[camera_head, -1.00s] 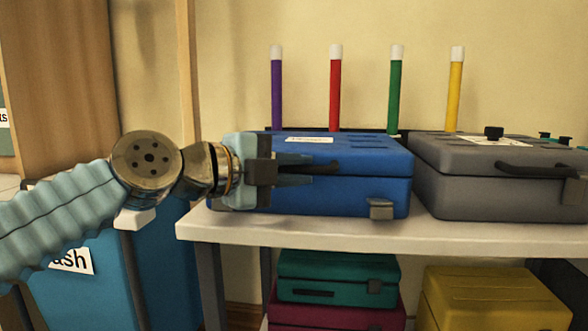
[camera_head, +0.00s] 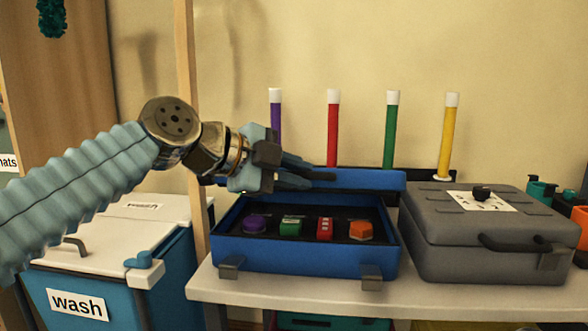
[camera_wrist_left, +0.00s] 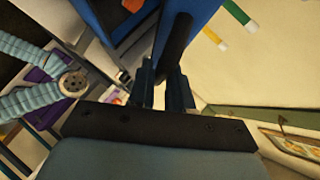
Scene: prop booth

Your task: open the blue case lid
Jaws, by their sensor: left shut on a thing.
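The blue case (camera_head: 310,262) sits on the white shelf with its lid (camera_head: 370,181) raised, tilted up at the back. Inside its dark tray are a purple piece (camera_head: 255,223), a green piece (camera_head: 291,226), a red piece (camera_head: 325,229) and an orange piece (camera_head: 361,231). My left gripper (camera_head: 308,175) is shut on the lid's dark handle at the raised edge. In the left wrist view the dark handle (camera_wrist_left: 177,45) runs between the fingers, beside the blue lid (camera_wrist_left: 190,15). My right gripper is not in view.
A closed grey case (camera_head: 480,225) stands just right of the blue one. Purple, red (camera_head: 333,128), green and yellow (camera_head: 447,138) sticks stand behind. A wash bin (camera_head: 110,265) is at the left beside a wooden post (camera_head: 186,110).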

